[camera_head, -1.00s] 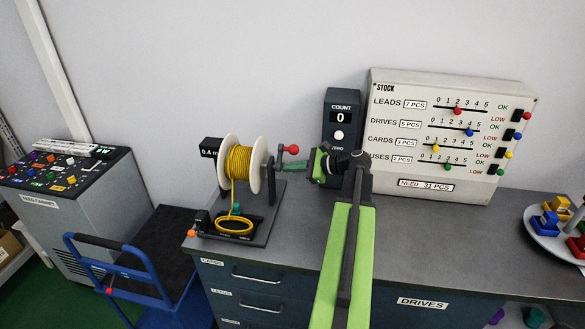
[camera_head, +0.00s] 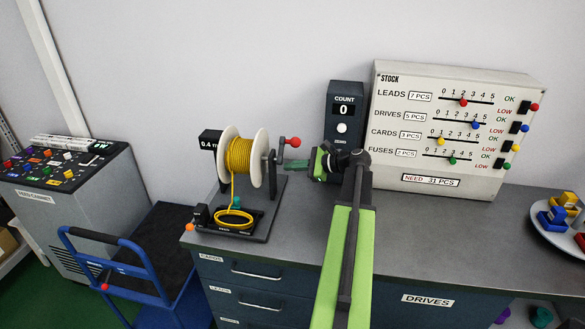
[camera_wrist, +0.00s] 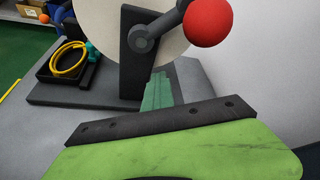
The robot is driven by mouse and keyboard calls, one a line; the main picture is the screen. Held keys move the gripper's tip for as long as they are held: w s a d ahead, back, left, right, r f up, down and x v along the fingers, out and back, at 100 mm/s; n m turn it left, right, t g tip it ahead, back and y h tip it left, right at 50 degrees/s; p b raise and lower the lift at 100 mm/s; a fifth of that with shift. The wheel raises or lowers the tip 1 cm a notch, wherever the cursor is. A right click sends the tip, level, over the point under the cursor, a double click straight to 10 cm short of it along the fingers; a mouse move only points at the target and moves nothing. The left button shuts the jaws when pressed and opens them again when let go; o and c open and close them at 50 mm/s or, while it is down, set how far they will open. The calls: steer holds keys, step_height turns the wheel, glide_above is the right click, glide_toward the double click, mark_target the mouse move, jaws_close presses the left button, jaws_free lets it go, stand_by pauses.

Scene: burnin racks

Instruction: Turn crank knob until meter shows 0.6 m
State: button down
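The crank knob (camera_head: 294,141) is a red ball on a dark crank arm, right of a white spool (camera_head: 260,160) wound with yellow wire. The knob is large at the top of the wrist view (camera_wrist: 208,22). A small black meter (camera_head: 209,142) left of the spool reads 0.4 m, its right edge partly covered by the spool. My gripper (camera_head: 290,165) is just below and right of the crank, apart from the knob. In the wrist view its green fingers (camera_wrist: 158,92) are together at the middle, with nothing seen between them.
A dark COUNT box (camera_head: 344,125) showing 0 stands behind my arm. A white STOCK panel (camera_head: 450,130) with sliders is to its right. A plate (camera_head: 550,232) of coloured blocks is at the right edge. A yellow wire coil (camera_head: 234,217) lies before the spool. The front counter is clear.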

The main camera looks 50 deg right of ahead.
steer(key=shift+f, duration=0.1)
steer(key=shift+w+d+f+b, duration=0.2)
steer(key=shift+d+f+b, duration=0.15)
steer(key=shift+f+b, duration=0.2)
steer(key=shift+w+d+f+b, duration=0.2)
steer(key=shift+d+f+b, duration=0.1)
steer(key=shift+f+b, duration=0.2)
steer(key=c, duration=1.7)
jaws_free()
